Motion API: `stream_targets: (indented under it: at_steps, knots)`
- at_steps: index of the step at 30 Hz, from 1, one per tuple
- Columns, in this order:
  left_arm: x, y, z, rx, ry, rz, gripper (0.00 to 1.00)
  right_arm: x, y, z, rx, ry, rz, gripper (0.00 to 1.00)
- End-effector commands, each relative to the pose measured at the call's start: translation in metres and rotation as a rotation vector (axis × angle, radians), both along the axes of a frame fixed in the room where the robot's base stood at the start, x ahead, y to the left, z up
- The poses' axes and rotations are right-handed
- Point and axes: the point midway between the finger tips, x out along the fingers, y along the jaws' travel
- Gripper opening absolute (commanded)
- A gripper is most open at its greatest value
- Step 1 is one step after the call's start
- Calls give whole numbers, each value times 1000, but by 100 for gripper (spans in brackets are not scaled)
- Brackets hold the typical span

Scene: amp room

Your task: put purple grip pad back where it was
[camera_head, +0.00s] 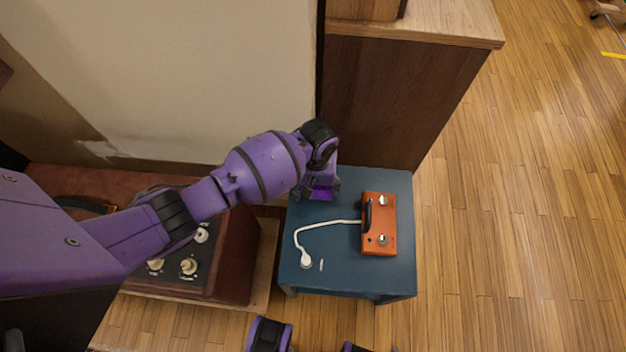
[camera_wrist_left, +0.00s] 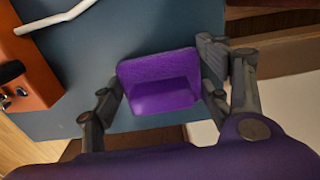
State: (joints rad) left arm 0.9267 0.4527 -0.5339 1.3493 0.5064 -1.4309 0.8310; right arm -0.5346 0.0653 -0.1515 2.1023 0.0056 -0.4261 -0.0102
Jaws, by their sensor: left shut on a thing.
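The purple grip pad (camera_wrist_left: 160,80) is a block-like purple piece between the two fingers of my left gripper (camera_wrist_left: 158,98) in the left wrist view. The gripper is shut on it. In the head view my left gripper (camera_head: 320,187) is over the back left part of the blue table (camera_head: 340,277), and a bit of the purple pad (camera_head: 321,194) shows there. I cannot tell whether the pad touches the tabletop. My right gripper is not clearly in view.
An orange box (camera_head: 376,225) with a black handle and knobs stands on the table's right side. A white cable (camera_head: 325,224) runs from it to a round white end. A brown amp (camera_head: 232,265) stands left of the table. A wooden cabinet (camera_head: 400,95) stands behind.

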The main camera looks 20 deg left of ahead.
Motion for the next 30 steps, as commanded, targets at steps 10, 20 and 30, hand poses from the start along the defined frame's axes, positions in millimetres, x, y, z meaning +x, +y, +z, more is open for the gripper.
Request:
stream_targets:
  at_steps: [10, 20, 30]
  knots:
    - [2, -1, -1, -1, -3, -1, 41, -1, -1, 1, -1, 1, -3, 40]
    - [2, -1, -1, -1, -3, -1, 89, -1, -1, 1, -1, 1, -3, 40]
    - [3, -1, 19, -2, -6, -2, 89, 6, 0, 8, 0, -12, 0, 40]
